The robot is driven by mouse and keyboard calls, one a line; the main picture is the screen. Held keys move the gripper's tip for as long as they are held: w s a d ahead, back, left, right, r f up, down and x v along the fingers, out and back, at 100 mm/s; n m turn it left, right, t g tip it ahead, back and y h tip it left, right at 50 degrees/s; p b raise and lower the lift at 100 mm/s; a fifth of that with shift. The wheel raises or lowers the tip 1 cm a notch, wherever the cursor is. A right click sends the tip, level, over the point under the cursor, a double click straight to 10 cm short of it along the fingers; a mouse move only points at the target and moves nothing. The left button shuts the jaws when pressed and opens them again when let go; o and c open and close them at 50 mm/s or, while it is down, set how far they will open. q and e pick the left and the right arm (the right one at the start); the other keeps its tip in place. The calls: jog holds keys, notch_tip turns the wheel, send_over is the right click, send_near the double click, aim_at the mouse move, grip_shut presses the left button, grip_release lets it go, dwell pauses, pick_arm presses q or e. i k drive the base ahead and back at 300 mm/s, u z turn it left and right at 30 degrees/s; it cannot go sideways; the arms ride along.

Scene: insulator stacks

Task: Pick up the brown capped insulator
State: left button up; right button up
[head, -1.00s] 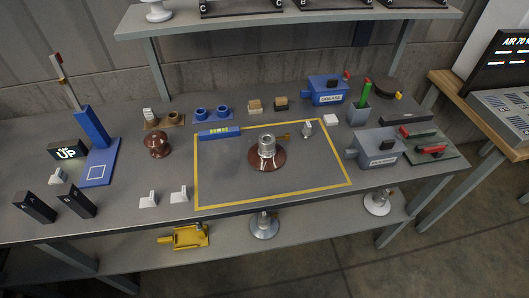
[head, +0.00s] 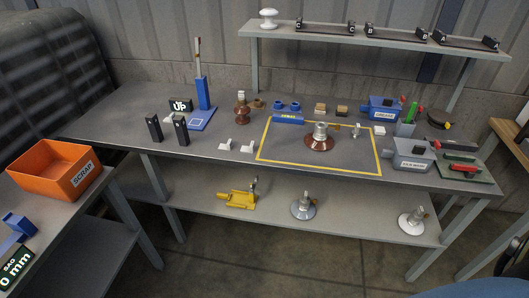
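A brown insulator disc with a grey metal cap (head: 320,138) stands upright on the bench inside the yellow outlined rectangle (head: 262,150). A smaller brown insulator (head: 242,115) stands left of the rectangle; a light piece shows at its top, and I cannot tell whether it belongs to it or stands behind. A grey capped disc (head: 304,207) and a white one (head: 412,221) stand on the lower shelf. Neither of my grippers is in view.
Blue boxes (head: 384,107), a blue stand (head: 203,95) and black blocks (head: 154,129) stand on the bench (head: 215,165). An orange scrap bin (head: 55,168) sits on a side table at left.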

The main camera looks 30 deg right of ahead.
aim_at(319, 140)
jog(key=u, duration=0.55)
jog(key=i, duration=0.5)
jog(key=z, duration=0.9)
jog(key=i, duration=1.05)
jog(key=z, duration=1.15)
